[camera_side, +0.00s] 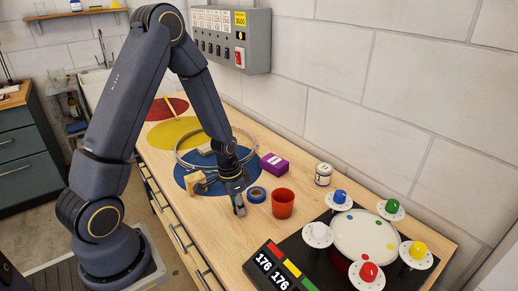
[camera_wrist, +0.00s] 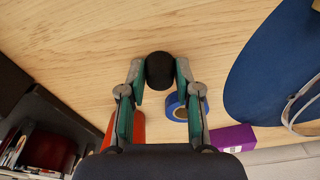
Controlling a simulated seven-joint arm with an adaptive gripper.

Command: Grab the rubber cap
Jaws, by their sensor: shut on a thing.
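The rubber cap (camera_wrist: 160,70) is a black rounded piece between the two fingertips of my gripper (camera_wrist: 158,75) in the wrist view. The fingers press on it from both sides. In the side view my gripper (camera_side: 239,207) points down low over the wooden bench, left of a roll of blue tape and a red cup. The cap is mostly hidden by the fingers there, and I cannot tell whether it touches the bench.
The blue tape roll (camera_side: 256,195) and red cup (camera_side: 283,204) stand close to the right. A purple box (camera_side: 274,164), a metal hoop (camera_side: 181,157) and a wooden block (camera_side: 195,183) are nearby. The drum pad (camera_side: 364,236) with coloured knobs is at the right.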

